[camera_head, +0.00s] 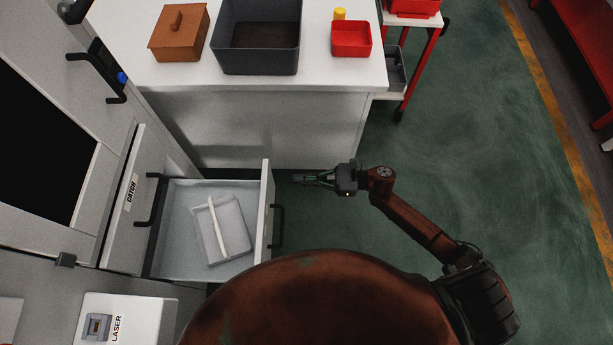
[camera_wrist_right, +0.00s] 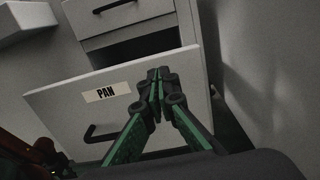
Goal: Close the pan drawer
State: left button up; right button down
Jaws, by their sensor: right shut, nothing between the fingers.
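The pan drawer (camera_head: 265,217) is pulled out, its interior open to view in the head view. A pale rectangular tray or lid with a light bar across it (camera_head: 221,229) lies inside. In the right wrist view the drawer front (camera_wrist_right: 60,108) carries a PAN label (camera_wrist_right: 107,92) and a black handle (camera_wrist_right: 101,133). My right gripper (camera_head: 296,179) is shut and empty, to the right of the drawer front in the head view, pointing toward it. It also shows in the right wrist view (camera_wrist_right: 155,76), in front of the drawer face; contact cannot be told. My left gripper is out of view.
Green floor (camera_head: 480,130) is clear to the right.

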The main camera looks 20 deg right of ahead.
aim_at(267, 179)
jog(key=x, duration=0.6)
jog(key=shift+b+x, duration=0.3)
jog(key=shift+x, duration=0.5)
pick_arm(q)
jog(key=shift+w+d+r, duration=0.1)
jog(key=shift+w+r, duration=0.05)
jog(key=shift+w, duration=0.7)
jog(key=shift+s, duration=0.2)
